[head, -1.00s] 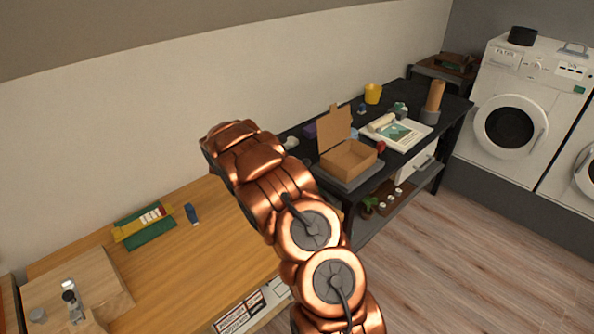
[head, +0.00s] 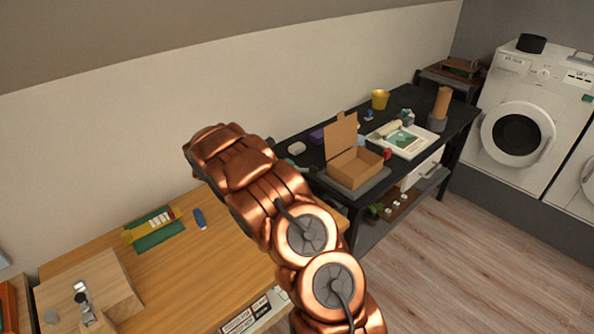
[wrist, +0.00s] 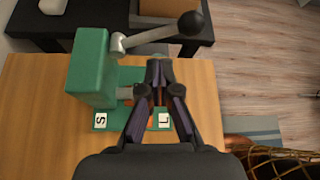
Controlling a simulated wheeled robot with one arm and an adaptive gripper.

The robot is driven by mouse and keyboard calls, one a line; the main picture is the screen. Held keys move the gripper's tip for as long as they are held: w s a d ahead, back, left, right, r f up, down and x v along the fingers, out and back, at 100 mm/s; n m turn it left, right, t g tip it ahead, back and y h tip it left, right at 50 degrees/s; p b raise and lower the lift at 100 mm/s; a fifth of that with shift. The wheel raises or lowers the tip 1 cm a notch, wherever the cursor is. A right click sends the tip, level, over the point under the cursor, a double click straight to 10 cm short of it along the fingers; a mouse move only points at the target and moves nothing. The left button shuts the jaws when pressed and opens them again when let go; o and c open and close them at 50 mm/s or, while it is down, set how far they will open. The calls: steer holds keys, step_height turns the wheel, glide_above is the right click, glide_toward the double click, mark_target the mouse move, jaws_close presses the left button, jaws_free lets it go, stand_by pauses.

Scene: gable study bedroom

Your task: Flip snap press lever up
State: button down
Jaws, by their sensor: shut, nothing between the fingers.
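The snap press in the wrist view has a green upright body (wrist: 90,65) and a green base with white "S" and "L" labels, standing on the wooden table. Its grey metal lever (wrist: 150,38) runs right from the top of the body and ends in a black ball (wrist: 191,24). My gripper (wrist: 160,66) is shut and empty. Its fingertips show just right of the body, below the lever in the picture and apart from the ball. Whether they touch the lever is unclear. The press and my fingertips are hidden behind my copper arm in the head view.
The wooden table (head: 185,265) holds a green mat with a yellow item (head: 150,222), a blue item (head: 200,219) and a wooden block (head: 85,285). Behind, the black table (head: 425,100) carries an open cardboard box (head: 352,165). Clear floor lies at right.

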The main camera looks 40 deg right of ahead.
steer(key=v, duration=0.3)
steer(key=shift+w+a+f+p, duration=0.15)
steer(key=shift+w+f+p, duration=0.1)
steer(key=shift+p, duration=0.1)
steer(key=shift+s, duration=0.1)
steer(key=s+a+r+m+g+y, duration=0.15)
steer(key=s+a+r+m, duration=0.35)
steer(key=s, duration=0.5)
steer(key=s+a+r+m+g+y, duration=0.1)
steer(key=s+a+r+m+y, duration=0.2)
steer(key=s+r+m, duration=0.45)
steer(key=s+a+r+m+t+y, duration=0.1)
steer(key=s+a+m+y, duration=0.6)
steer(key=s+a, duration=1.5)
steer(key=s, duration=0.3)
steer(key=shift+s+r, duration=0.25)
steer(key=shift+s, duration=0.15)
steer(key=shift+y, duration=0.25)
